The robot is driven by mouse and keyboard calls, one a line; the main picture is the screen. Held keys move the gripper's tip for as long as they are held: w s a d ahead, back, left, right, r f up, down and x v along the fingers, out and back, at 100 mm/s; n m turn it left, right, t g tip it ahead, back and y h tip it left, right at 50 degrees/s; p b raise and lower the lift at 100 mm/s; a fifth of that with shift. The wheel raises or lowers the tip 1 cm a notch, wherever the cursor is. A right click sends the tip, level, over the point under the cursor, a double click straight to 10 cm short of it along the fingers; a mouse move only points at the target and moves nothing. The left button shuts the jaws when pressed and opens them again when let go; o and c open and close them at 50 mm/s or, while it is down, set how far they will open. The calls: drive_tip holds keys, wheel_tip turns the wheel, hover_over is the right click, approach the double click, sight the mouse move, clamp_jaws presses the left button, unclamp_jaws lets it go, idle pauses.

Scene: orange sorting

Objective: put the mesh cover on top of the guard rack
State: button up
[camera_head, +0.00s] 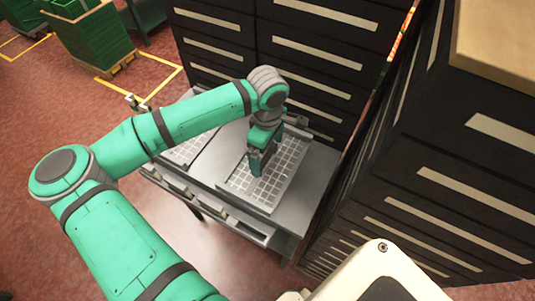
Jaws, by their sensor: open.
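Two pale gridded panels lie on a grey metal table (291,212). The right one (280,183) is a tray-like grid with a raised rim, directly below my gripper. The left one (187,152) is partly hidden behind my green arm. I cannot tell for sure which is the mesh cover and which is the guard rack. My gripper (256,172) is open and points down over the left-middle part of the right grid. Its fingertips are close to the grid, but contact cannot be told. Nothing shows between the fingers.
Black drawer cabinets (312,50) stand behind the table, and more (440,190) stand close on its right. A cardboard-coloured box top (498,40) is at the upper right. Green crates (95,38) stand far left on red floor. The floor left of the table is open.

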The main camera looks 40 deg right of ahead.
wheel_tip(320, 180, up, 9)
drive_tip(key=shift+f, duration=0.15)
idle(0.4)
wheel_tip(320, 180, up, 8)
idle(0.8)
drive_tip(key=shift+s, duration=0.1)
